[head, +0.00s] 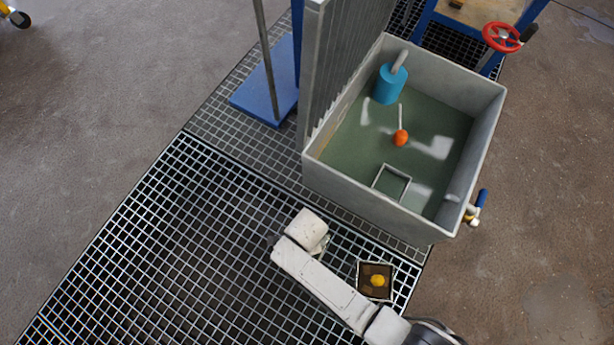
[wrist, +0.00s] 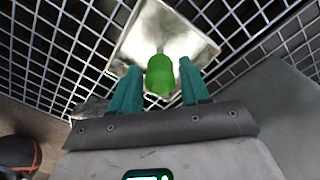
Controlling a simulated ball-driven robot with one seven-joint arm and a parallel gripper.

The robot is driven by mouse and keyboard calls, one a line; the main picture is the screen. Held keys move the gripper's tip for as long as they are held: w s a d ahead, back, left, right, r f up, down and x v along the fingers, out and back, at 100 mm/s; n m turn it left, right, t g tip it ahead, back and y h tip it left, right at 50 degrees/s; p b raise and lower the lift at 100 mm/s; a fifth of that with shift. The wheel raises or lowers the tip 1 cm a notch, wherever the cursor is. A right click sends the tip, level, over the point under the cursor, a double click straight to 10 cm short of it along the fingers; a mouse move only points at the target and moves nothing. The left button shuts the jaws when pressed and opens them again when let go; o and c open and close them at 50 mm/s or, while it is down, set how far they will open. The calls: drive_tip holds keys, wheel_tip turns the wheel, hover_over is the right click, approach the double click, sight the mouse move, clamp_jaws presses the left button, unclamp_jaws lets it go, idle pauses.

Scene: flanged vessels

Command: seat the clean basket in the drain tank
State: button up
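The drain tank (head: 320,180) is a grey box holding greenish water, right of centre in the head view. Inside it, near the front wall, is a square frame (head: 391,183). In the wrist view, a shiny metal basket (wrist: 145,35) with a green knob (wrist: 160,75) is over the grating; I cannot tell whether it rests on it. My gripper (wrist: 160,76) has its teal fingers on both sides of the knob, with narrow gaps showing. In the head view my arm hides this basket and the fingers. A second, dark brown basket (head: 366,290) with a yellow knob sits on the grating.
A blue cylinder (head: 389,84) and an orange float (head: 401,138) are in the tank. A ribbed grey panel (head: 335,65) rises along its left side. A blue-handled valve (head: 480,200) sticks out on the right. The grating (head: 150,235) at left is clear.

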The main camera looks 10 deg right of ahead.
clamp_jaws()
idle(0.4)
drive_tip(key=shift+r, duration=0.1)
